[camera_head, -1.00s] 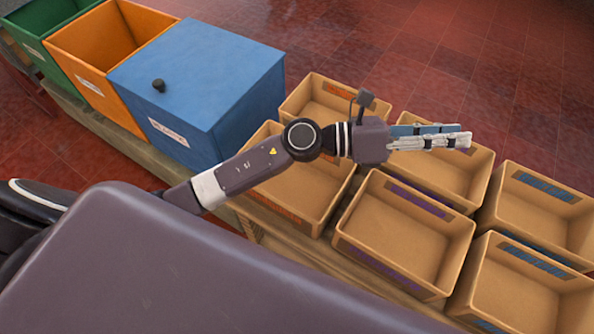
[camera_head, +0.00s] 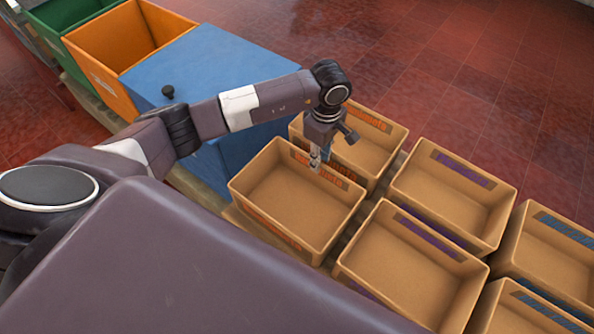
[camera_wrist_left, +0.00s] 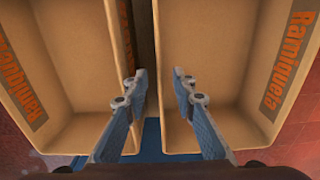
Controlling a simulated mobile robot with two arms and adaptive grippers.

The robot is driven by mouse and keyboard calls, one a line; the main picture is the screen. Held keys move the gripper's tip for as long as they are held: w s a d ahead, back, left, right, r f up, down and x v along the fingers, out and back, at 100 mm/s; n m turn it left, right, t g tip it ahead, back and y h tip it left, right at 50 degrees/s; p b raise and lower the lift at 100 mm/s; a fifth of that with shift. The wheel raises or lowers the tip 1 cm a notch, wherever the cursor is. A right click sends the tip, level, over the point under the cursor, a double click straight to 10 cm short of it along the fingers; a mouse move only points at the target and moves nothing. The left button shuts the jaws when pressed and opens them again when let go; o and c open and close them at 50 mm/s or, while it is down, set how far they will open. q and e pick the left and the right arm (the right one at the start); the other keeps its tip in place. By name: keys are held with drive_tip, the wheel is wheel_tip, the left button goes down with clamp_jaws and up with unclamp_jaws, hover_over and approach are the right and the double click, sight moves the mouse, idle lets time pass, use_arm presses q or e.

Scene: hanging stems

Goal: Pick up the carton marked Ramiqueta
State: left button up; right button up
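Two tan open cartons with orange labels stand one behind the other in the head view: a front carton (camera_head: 290,208) and a back carton (camera_head: 384,140). In the left wrist view a left carton (camera_wrist_left: 65,75) and a right carton (camera_wrist_left: 215,60) both read Ramiqueta and look empty. My left gripper (camera_head: 315,162) points down at the neighbouring walls of these two cartons. Its fingers (camera_wrist_left: 158,82) are apart, one on each side of those walls in the wrist view. I cannot tell whether they touch. My right gripper is not in view.
Two purple-labelled cartons (camera_head: 410,265) (camera_head: 455,205) and blue-labelled cartons (camera_head: 550,258) stand to the right. A blue lidded box (camera_head: 215,75), an orange bin (camera_head: 125,40) and a green bin (camera_head: 75,15) stand at the upper left. Red tiled floor lies behind.

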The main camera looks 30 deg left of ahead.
use_arm(q)
wheel_tip(320, 180, down, 5)
drive_tip(key=b, duration=0.2)
drive_tip(key=shift+a+f+b, duration=0.1)
drive_tip(key=shift+f+b, duration=0.05)
drive_tip(key=shift+b, duration=0.15)
drive_tip(key=shift+c, duration=0.5)
clamp_jaws()
